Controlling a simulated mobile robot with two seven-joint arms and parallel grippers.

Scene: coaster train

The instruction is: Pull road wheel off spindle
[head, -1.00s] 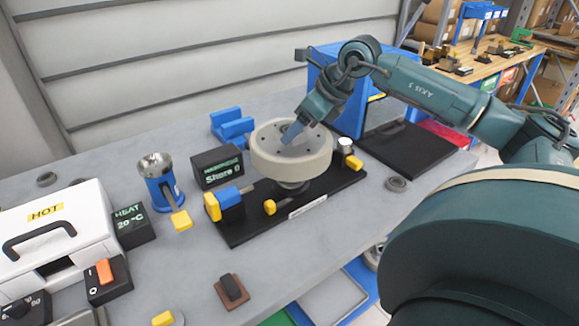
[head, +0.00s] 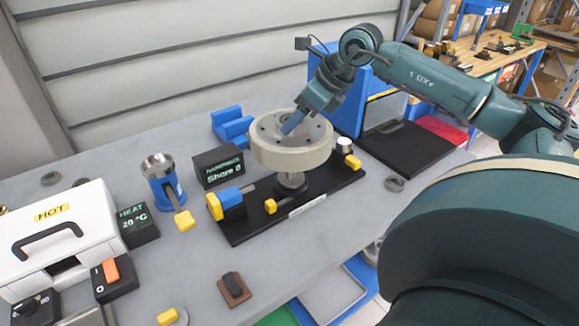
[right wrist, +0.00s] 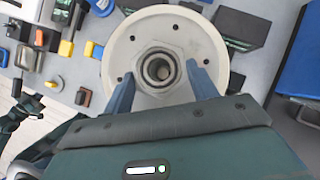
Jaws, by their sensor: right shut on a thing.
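The road wheel (head: 290,158) is a thick cream disc with a grey hub and small dark holes. It sits level above the black fixture base (head: 335,187). Below it a short length of the grey spindle (head: 291,180) shows; how much is inside the bore is hidden. My right gripper (head: 290,128) reaches down into the wheel's top and is shut on its hub. In the right wrist view its two blue fingers (right wrist: 160,70) flank the hub (right wrist: 158,68) of the wheel (right wrist: 208,42).
A white case marked HOT (head: 60,235) is at far left.

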